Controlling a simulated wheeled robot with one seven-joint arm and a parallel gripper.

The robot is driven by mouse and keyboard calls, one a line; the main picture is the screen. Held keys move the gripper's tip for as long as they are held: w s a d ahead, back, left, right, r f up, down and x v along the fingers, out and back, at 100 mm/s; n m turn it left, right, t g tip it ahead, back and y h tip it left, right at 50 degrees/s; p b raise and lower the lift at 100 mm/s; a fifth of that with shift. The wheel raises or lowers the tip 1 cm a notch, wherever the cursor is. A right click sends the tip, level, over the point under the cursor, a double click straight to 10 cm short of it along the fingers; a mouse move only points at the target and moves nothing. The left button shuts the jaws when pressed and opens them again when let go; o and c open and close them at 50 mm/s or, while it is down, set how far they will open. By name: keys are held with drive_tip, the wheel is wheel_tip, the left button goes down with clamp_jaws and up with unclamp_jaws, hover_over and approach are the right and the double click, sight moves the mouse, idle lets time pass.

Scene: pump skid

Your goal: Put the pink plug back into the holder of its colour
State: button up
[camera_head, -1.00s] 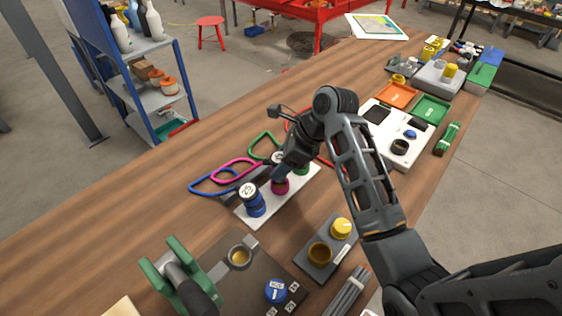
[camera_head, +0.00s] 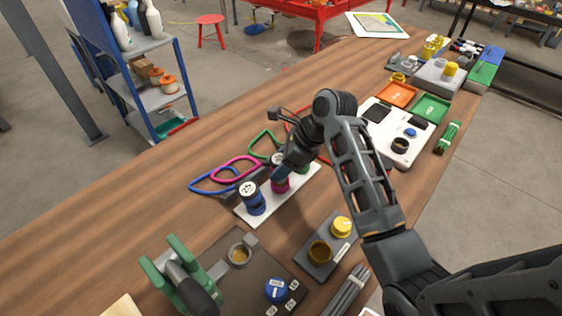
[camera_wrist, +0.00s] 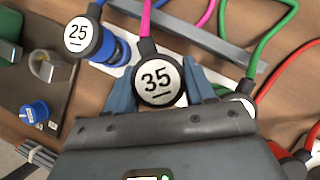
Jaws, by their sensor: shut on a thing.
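My gripper (camera_wrist: 160,88) is shut on the pink plug (camera_wrist: 158,78), which has a round white "35" face and a pink cable. In the head view, my gripper (camera_head: 281,174) is over the pink holder (camera_head: 281,187) in the middle of the white strip (camera_head: 301,184). The gripper hides most of the plug there. I cannot tell how far the plug is in the holder. The blue "25" plug (camera_wrist: 79,36) stands upright in the blue holder (camera_head: 255,207), beside it on the left. A green holder (camera_head: 302,169) is partly hidden behind my gripper.
Blue, pink, green and red cable loops rise behind the strip. A dark block with a yellow knob (camera_head: 341,227) and a dark plate with a green clamp (camera_head: 180,275) stand in front. Orange (camera_head: 396,95) and green trays lie farther right. The table's left part is clear.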

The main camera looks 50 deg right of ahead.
drive_tip(key=shift+f, duration=1.2)
idle(0.3)
drive_tip(key=o, duration=1.4)
drive_tip(key=shift+c, duration=0.2)
drive_tip(key=v, duration=0.8)
drive_tip(key=shift+f, duration=0.1)
